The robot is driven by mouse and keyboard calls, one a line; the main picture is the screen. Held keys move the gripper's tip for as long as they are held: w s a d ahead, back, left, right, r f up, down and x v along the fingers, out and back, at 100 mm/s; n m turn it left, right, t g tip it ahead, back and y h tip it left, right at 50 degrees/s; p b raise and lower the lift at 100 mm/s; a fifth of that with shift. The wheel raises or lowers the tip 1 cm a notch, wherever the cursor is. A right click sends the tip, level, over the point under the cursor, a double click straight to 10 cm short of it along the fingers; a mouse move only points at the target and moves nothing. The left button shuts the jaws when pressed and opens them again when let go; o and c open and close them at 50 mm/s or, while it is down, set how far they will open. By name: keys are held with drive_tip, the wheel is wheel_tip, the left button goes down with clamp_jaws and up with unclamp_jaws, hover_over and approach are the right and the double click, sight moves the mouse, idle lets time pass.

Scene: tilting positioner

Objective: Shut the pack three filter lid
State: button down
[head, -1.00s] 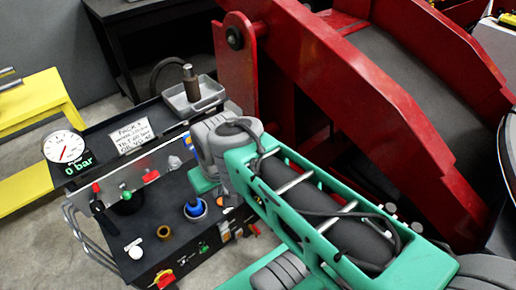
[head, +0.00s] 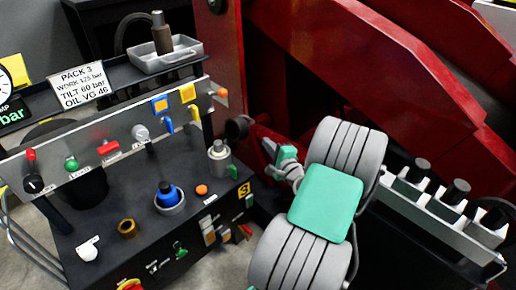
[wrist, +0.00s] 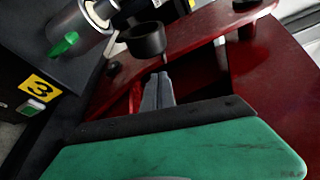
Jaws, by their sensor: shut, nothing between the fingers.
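The pack three filter appears to be the short silver cylinder (head: 218,158) at the right end of the black bench, near a yellow "3" label. It also shows in the wrist view (wrist: 80,32) with a green tab. A dark round cup-like part (head: 237,128), seemingly the lid, stands apart from the cylinder, beside the red frame. It also shows in the wrist view (wrist: 146,40), just beyond my fingertips. My gripper (wrist: 160,80) is shut and empty, just short of this part; I cannot tell whether they touch.
The black bench (head: 110,215) carries a blue knob (head: 168,194), a brass ring (head: 127,228) and a control rail (head: 110,140) with switches. A metal tray (head: 165,55) stands behind. The red machine frame (head: 370,70) rises close behind my arm. Black-capped blocks (head: 440,195) line the right.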

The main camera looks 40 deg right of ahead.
drive_tip(key=b+x, duration=0.1)
drive_tip(key=x, duration=0.8)
drive_tip(key=shift+w+d, duration=0.35)
drive_tip(key=shift+d, duration=0.05)
drive_tip(key=shift+r, duration=0.15)
